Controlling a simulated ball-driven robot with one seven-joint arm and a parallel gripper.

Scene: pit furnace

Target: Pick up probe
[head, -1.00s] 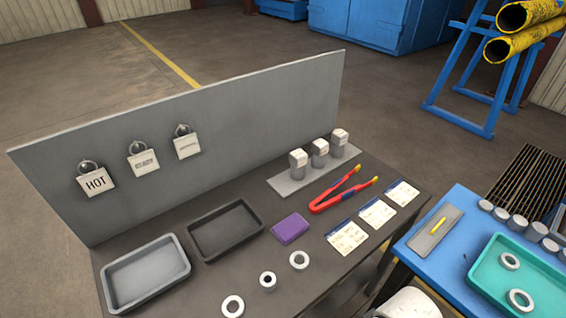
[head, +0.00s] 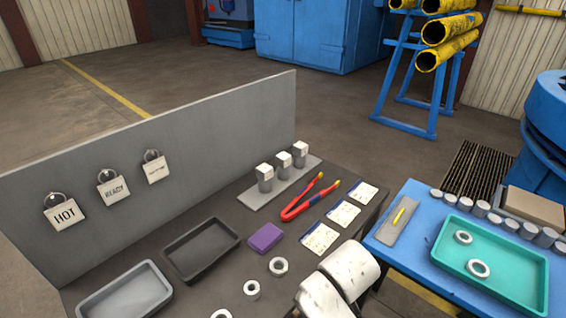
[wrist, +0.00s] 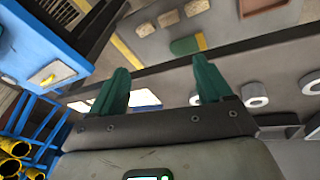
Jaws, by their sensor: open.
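A small yellow stick, which looks like the probe (head: 399,216), lies on a grey plate (head: 388,237) on the left part of the blue table (head: 412,196). In the wrist view the yellow probe (wrist: 48,79) shows at the left, on its pale plate. My gripper (wrist: 160,84) has two green fingers spread wide with nothing between them. It is apart from the probe, which lies well to the left of the fingers in the wrist view. The gripper itself does not show in the head view; only my white arm does.
A teal tray (head: 450,275) with two rings and several grey cylinders share the blue table. The dark bench to its left holds red-and-blue tongs (head: 293,212), cards, a purple block (head: 266,237), rings, two trays and stamped blocks. A blue rack with yellow pipes (head: 447,50) stands behind.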

